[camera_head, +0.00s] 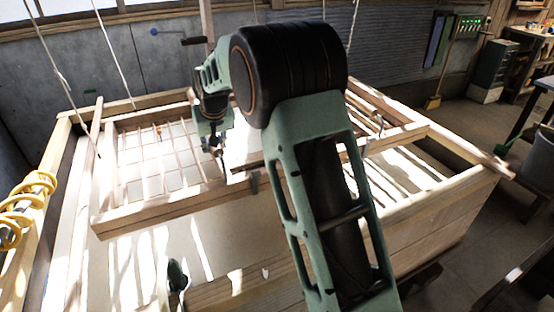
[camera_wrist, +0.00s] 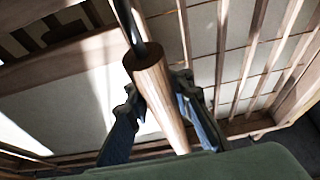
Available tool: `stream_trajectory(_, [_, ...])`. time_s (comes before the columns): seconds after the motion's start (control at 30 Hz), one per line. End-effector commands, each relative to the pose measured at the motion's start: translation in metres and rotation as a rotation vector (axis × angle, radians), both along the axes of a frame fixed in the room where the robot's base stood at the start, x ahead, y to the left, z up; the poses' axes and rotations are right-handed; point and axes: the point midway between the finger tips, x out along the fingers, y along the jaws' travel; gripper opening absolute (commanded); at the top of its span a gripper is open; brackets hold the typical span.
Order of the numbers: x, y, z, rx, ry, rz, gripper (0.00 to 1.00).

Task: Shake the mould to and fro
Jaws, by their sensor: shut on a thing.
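The mould (camera_head: 160,209) is a light wooden frame with thin slats, hung on ropes over a large wooden vat (camera_head: 445,192). Its slats (camera_wrist: 252,62) also show in the wrist view. My gripper (camera_wrist: 165,105) is shut on a round wooden handle (camera_wrist: 150,82) with a dark rod at its end. My arm hides the mould's middle right part, and the handle cannot be made out clearly there.
Ropes (camera_head: 57,65) run up from the mould. A yellow coil (camera_head: 28,200) lies on the vat's left edge. A dark green object (camera_head: 177,275) is at the front of the vat. A control box (camera_head: 468,26) hangs on the back wall. Floor shows at the right.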

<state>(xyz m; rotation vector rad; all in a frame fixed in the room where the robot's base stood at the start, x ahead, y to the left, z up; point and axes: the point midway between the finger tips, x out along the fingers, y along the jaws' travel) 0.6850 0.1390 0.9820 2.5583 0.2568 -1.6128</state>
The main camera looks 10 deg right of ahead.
Motion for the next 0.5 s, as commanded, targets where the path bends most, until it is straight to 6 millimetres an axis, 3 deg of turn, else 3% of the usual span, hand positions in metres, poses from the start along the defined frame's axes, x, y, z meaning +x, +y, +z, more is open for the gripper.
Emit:
stream_trajectory(0.17, [-0.007,-0.001,-0.001,0.001,-0.003,0.0,0.0])
stream_trajectory(0.5, [-0.065,-0.013,-0.003,0.001,-0.003,0.0,0.0])
